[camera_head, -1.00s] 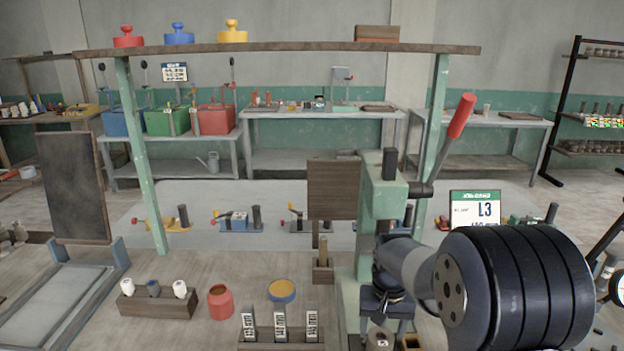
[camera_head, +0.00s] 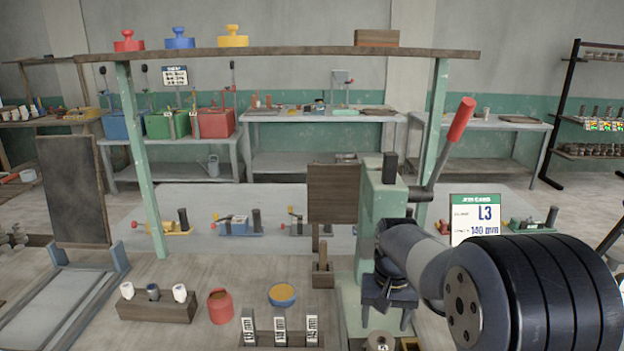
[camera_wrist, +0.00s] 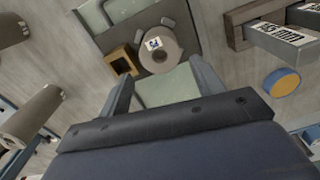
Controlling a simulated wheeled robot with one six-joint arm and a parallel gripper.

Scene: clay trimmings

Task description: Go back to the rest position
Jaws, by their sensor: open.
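My gripper (camera_head: 387,318) points down in front of the green press (camera_head: 378,215), low in the head view. Its two fingers are apart with nothing between them. In the wrist view my gripper (camera_wrist: 163,88) is also open, and a pale grey-green surface shows between its fingers. A round grey piece (camera_wrist: 160,50) with a small blue-and-white label lies beyond the fingertips, apart from them. A small wooden box (camera_wrist: 122,60) stands beside it. Both show only partly at the bottom of the head view. My arm fills the lower right there.
The press's red-handled lever (camera_head: 460,120) rises above my arm. A card reading L3 (camera_head: 475,218) stands just behind my arm. To the left are a rack of labelled blocks (camera_head: 262,343), a yellow-and-blue bowl (camera_head: 282,295), a red jar (camera_head: 221,306) and a wooden holder (camera_head: 158,308).

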